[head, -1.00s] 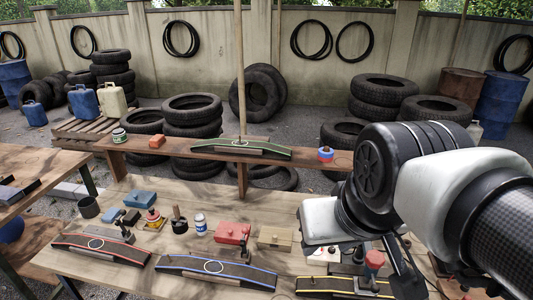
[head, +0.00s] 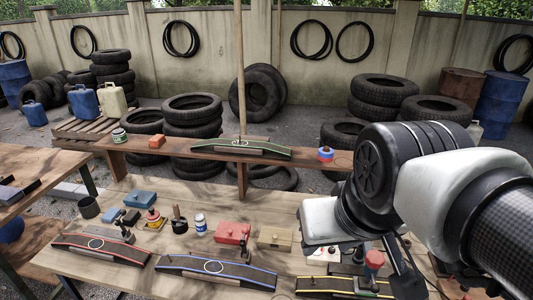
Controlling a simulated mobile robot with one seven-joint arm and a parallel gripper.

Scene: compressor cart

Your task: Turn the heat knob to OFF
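My arm reaches in from the right, and its end hangs over the right part of the wooden workbench (head: 120,270). My gripper (head: 385,272) points down there, partly hidden by my own arm; its finger gap cannot be made out. A red-topped part (head: 374,260) on a dark body stands close by it, and I cannot tell if they touch. A dark yellow-edged curved board (head: 325,285) lies just left of it. I cannot pick out a heat knob or an OFF mark; it may be hidden behind my arm or too small to see.
A raised shelf (head: 190,157) runs behind, with a green-edged board (head: 280,153).

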